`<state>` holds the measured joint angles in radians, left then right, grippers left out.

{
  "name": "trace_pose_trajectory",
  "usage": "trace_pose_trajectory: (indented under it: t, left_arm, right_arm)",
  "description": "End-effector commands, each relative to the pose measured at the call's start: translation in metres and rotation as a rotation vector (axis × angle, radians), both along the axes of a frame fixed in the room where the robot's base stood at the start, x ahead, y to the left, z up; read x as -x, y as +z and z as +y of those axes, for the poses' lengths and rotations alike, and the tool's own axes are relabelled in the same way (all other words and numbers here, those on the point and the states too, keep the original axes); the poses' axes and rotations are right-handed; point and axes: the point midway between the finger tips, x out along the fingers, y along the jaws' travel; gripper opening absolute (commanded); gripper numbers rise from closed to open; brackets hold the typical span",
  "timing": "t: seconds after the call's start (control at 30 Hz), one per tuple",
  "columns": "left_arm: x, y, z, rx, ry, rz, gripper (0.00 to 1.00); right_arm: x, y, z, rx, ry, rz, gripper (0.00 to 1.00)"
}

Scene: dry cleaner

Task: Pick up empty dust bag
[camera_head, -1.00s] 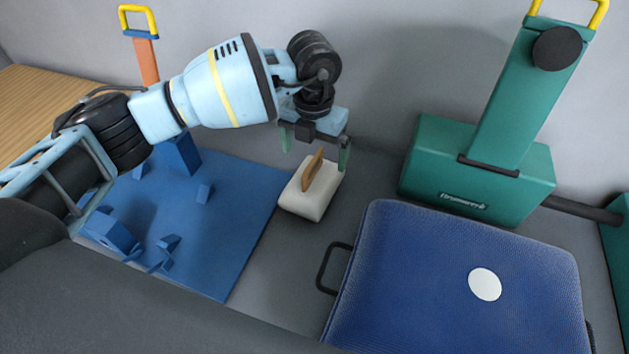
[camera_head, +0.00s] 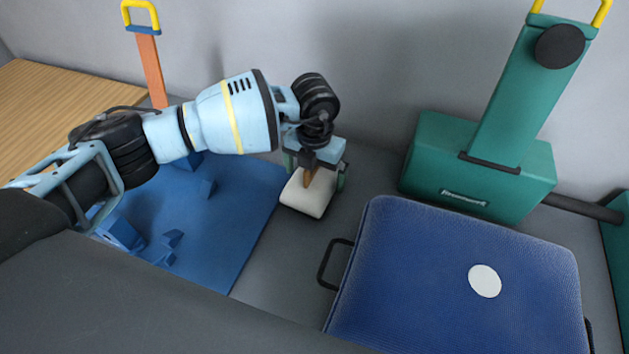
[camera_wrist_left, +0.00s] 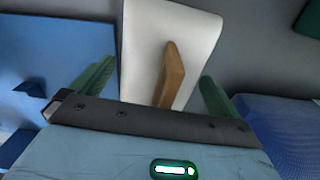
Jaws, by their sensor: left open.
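The dust bag is a white, rounded block (camera_head: 304,198) with a brown upright tab on its top. It stands on the grey floor between the blue mat and the blue padded board. My left gripper (camera_head: 314,176) is right above it, pointing down, with its fingers apart. In the left wrist view the white bag (camera_wrist_left: 200,35) and its brown tab (camera_wrist_left: 171,75) lie between the two green fingers, with space on both sides of the tab. The gripper partly hides the tab in the head view. My right gripper is not in view.
A blue mat (camera_head: 245,215) with several small blue pieces lies at left. A blue padded board (camera_head: 420,270) with a white disc and black handle is at front right. A green upright machine (camera_head: 480,165) stands behind it. A grey wall is close behind.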

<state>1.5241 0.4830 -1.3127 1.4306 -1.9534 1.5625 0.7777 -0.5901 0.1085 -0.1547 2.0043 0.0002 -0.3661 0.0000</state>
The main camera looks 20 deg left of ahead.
Motion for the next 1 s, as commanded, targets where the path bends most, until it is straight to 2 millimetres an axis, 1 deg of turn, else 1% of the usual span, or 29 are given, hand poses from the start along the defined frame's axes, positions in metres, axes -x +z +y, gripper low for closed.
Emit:
trace_pose_trajectory:
  t: [0.07,0.33,0.57,0.67,0.77,1.0]
  left_arm:
    - [0.000,0.000,0.000,0.000,0.000,0.000,0.99]
    - [0.000,0.000,0.000,0.000,0.000,0.000,0.63]
    - [0.000,0.002,0.000,0.000,0.000,-0.001,0.63]
    - [-0.001,0.008,0.000,0.001,0.000,-0.003,0.63]
    - [-0.001,0.022,0.000,0.002,0.000,-0.005,0.63]
    - [-0.001,0.067,0.000,0.001,0.000,-0.004,0.63]
  right_arm:
    - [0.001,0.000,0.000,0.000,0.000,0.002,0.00]
    - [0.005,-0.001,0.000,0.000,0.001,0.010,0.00]
    - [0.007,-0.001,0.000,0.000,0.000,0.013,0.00]
    - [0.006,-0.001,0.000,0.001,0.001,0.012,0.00]
    - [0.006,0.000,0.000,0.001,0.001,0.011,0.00]
    - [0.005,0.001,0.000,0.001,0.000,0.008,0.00]
